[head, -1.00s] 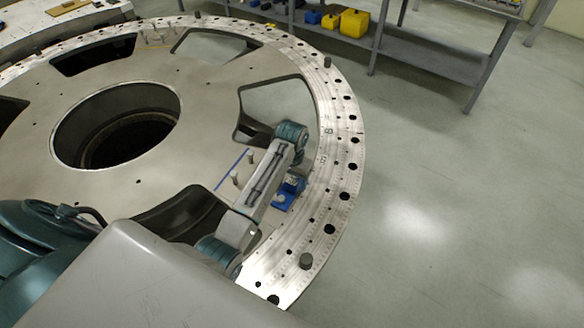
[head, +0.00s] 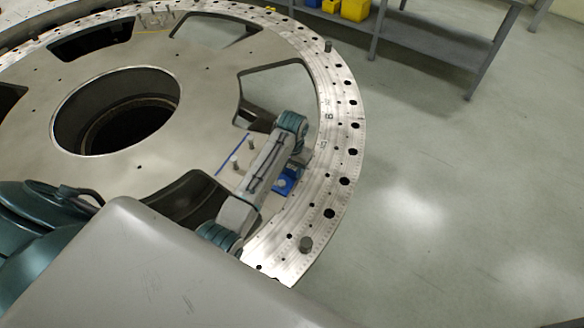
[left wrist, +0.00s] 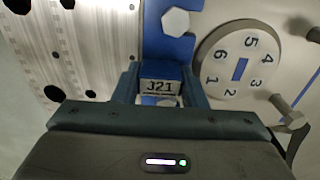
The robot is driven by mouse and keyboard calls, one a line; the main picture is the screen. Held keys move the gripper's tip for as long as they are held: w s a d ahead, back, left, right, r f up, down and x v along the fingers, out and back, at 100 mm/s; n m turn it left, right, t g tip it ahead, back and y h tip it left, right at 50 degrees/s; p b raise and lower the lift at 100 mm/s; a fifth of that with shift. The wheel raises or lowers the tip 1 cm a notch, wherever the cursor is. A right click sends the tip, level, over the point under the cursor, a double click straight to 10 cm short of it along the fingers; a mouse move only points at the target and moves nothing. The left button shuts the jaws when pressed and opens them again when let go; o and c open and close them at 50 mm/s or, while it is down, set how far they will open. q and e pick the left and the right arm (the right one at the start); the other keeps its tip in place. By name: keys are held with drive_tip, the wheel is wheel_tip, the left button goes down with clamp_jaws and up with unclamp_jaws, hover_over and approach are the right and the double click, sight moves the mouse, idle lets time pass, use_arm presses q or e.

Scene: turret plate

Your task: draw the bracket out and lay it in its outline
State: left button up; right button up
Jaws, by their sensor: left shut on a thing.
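The blue bracket (head: 283,184) is on the turret plate (head: 215,95), just inside the drilled ring, and my arm partly covers it in the head view. In the left wrist view its blue base (left wrist: 176,46) carries a hex bolt head (left wrist: 175,21). A label reading 321 (left wrist: 160,87) sits between the fingers. My left gripper (left wrist: 160,76) is shut on the bracket at this labelled part. Whether the bracket is seated or lifted cannot be told. A blue line (head: 233,155) is marked on the plate left of my arm; the rest of any outline is hidden. My right gripper is out of view.
Upright pins (head: 237,164) stand left of my arm. The plate has large cut-outs and a wide central hole (head: 115,110).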

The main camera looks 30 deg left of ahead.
use_arm(q)
drive_tip(key=shift+d, duration=0.25)
drive_tip(key=shift+d+r, duration=0.1)
drive_tip(key=shift+d, duration=0.25)
drive_tip(key=shift+d, duration=0.1)
drive_tip(key=shift+d, duration=1.9)
drive_tip(key=shift+r, duration=0.1)
wheel_tip(320, 180, up, 8)
